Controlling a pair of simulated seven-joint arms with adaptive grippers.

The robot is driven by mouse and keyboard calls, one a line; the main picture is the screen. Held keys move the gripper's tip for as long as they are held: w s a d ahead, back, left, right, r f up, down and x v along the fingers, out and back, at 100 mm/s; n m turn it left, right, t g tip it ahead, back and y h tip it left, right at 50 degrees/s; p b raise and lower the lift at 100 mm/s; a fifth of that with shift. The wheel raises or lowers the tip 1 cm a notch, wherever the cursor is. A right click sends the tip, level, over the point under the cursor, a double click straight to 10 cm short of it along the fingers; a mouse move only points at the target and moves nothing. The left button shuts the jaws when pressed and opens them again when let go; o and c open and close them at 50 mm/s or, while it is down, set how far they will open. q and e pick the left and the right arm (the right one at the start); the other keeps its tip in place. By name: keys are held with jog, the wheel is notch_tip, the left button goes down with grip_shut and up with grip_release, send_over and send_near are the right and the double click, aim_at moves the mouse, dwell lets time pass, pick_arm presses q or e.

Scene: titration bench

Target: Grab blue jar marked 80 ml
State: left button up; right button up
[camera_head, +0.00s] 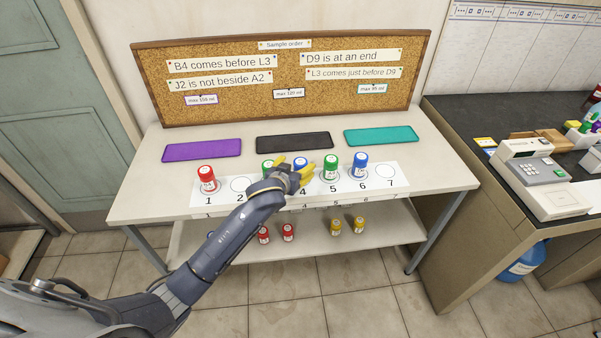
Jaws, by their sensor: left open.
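A blue-capped jar (360,165) stands upright at position 6 of the numbered strip. Its label is too small to read. Another jar (268,166) at position 3 is partly hidden behind my left gripper (296,168). That gripper is open, its yellow fingers over the strip around positions 3 and 4. On the lower shelf, a bluish jar (212,235) shows partly beside my arm. My right gripper is out of view.
A red jar (207,178) stands at position 1 and a green jar (331,168) at position 5. Positions 2 and 7 look empty. Purple (202,150), black (294,143) and teal (381,136) mats lie behind. Red and yellow jars (334,227) stand on the lower shelf.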

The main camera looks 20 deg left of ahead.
pick_arm(q)
jog(key=shift+x, duration=1.95)
jog(key=shift+d, duration=0.1)
jog(key=c, duration=1.4)
